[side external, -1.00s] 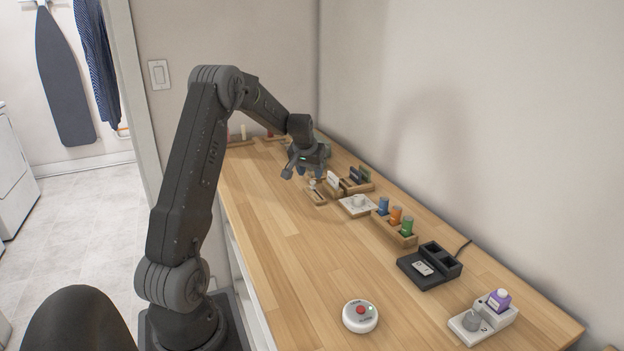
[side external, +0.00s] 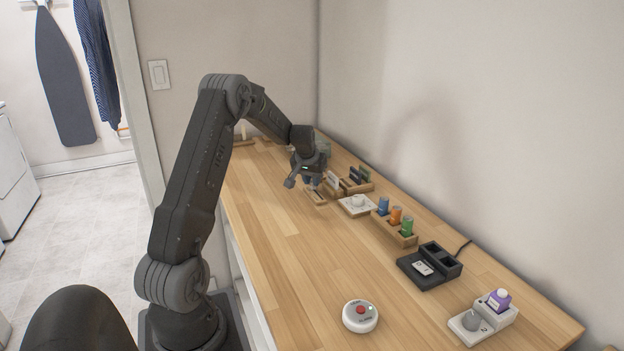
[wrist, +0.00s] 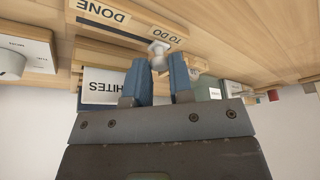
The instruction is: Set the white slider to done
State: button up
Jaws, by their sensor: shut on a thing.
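The slider board (wrist: 130,22) is a wooden strip with a dark slot, labelled DONE at the left and TO DO at the right in the wrist view. The white slider knob (wrist: 158,50) is at the TO DO end. My gripper (wrist: 165,62) has its blue fingers shut on the knob. In the side view my gripper (side external: 313,184) is low over the slider board (side external: 317,197), and its fingers hide the knob there.
A card reading WHITES (wrist: 108,86) stands close to the fingers, in a wooden holder. A white dial unit (side external: 357,204), a rack of coloured bottles (side external: 396,223) and a black dock (side external: 430,266) line the wall side.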

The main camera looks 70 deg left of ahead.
grip_shut()
jog(key=shift+d, duration=0.1)
jog(key=d, duration=0.6)
jog(key=shift+d, duration=0.15)
jog(key=o, duration=0.7)
grip_release()
jog(key=shift+r, duration=0.1)
